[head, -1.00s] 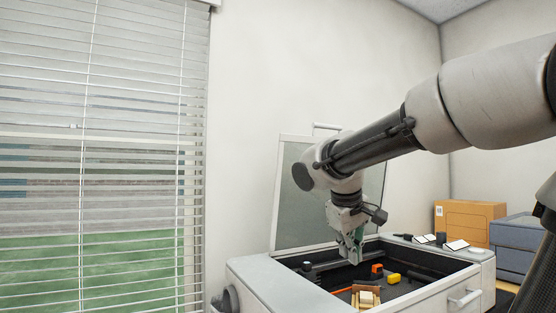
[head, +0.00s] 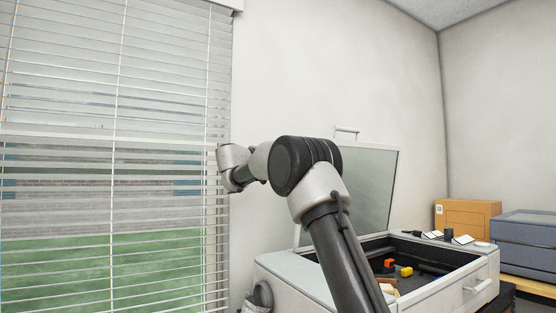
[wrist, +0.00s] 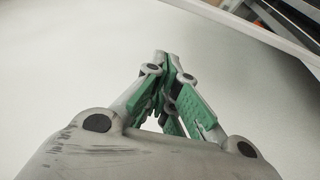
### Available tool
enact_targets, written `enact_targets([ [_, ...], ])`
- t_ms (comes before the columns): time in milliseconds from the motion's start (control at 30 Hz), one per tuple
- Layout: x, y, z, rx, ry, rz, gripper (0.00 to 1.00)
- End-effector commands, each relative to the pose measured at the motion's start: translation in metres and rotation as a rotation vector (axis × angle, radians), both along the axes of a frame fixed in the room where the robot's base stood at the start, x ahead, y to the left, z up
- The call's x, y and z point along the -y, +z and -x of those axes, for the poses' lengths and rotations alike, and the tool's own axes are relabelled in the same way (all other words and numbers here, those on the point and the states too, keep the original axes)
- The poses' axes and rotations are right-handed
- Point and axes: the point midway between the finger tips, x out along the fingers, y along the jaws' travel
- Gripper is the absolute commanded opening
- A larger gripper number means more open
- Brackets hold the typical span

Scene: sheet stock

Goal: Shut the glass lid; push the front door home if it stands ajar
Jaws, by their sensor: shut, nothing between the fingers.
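The glass lid (head: 372,195) stands raised at the back of the white box (head: 284,268), with its bar handle (head: 347,131) on the top edge. The front door (head: 440,290), with a pull handle (head: 478,286), looks about flush, but my arm covers its left part. My gripper (wrist: 170,65) has green-padded fingers closed together with nothing between them in the wrist view. It is hidden in the head view, where my wrist is left of the lid. A pale strip (wrist: 265,35) crosses the wrist view's upper right, apart from the fingers; I cannot tell which part it is.
An orange block (head: 388,263) and a yellow block (head: 406,272) lie inside the box. Small items (head: 462,239) sit on its right rim. A cardboard box (head: 467,218) and a blue-grey case (head: 525,236) stand at right. Window blinds (head: 110,190) are at left.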

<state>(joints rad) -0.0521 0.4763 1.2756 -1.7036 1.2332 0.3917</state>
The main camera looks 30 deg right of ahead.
Motion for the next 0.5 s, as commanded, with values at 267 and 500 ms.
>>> enact_targets([
  [267, 0.049, 0.002, -0.021, 0.000, -0.001, -0.001, 0.00],
  [500, 0.060, 0.001, -0.004, -0.002, 0.000, -0.001, 0.00],
])
